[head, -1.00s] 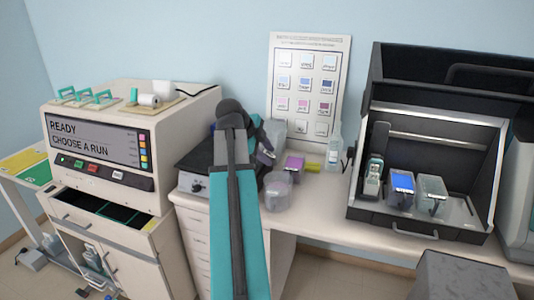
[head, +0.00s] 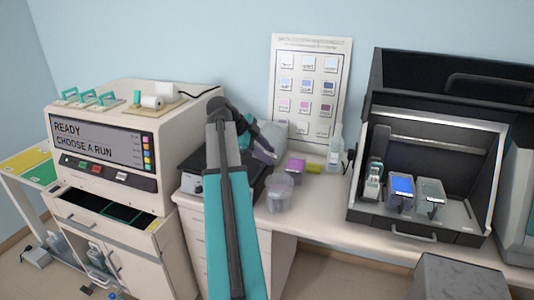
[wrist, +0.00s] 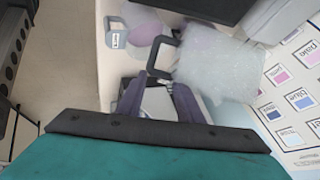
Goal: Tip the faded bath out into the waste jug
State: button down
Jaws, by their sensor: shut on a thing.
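My gripper (head: 264,152) has purple fingers and is above the counter. In the wrist view its fingers (wrist: 160,82) are shut on the dark handle (wrist: 163,50) of a pale, translucent bath (wrist: 218,62). In the head view this bath (head: 273,132) is partly hidden behind my wrist, and I cannot tell how far it is tilted. A clear round jug (head: 280,194), likely the waste jug, stands on the counter below and in front of my gripper. A rounded translucent vessel with a labelled tab (wrist: 116,39) shows in the wrist view, probably this jug.
A purple bath (head: 296,165) and a yellow-green item (head: 314,169) are right of the jug, near a clear bottle (head: 334,148). A hood (head: 440,150) on the right holds a blue bath (head: 402,186) and a clear bath (head: 431,194). The stainer (head: 120,150) is left.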

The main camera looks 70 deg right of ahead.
jog(key=shift+w+d+n+g+y+p, duration=0.2)
jog(key=shift+w+n+g+y+p, duration=0.1)
jog(key=shift+g+p, duration=0.35)
jog(key=g, duration=0.1)
jog(key=n+g+p, duration=0.1)
jog(key=shift+w+d+f+g+y, duration=0.1)
jog(key=shift+w+f+g+y, duration=0.15)
jog(key=shift+g+y, duration=0.15)
jog(key=shift+s, duration=0.1)
jog(key=shift+w+d+f+n+g+y+p, duration=0.1)
jog(key=shift+w+f+n+g+y+p, duration=0.3)
jog(key=shift+g, duration=0.35)
jog(key=shift+s+f+n+g, duration=0.2)
jog(key=shift+f+n+g, duration=0.1)
jog(key=shift+g, duration=0.2)
jog(key=shift+w, duration=0.1)
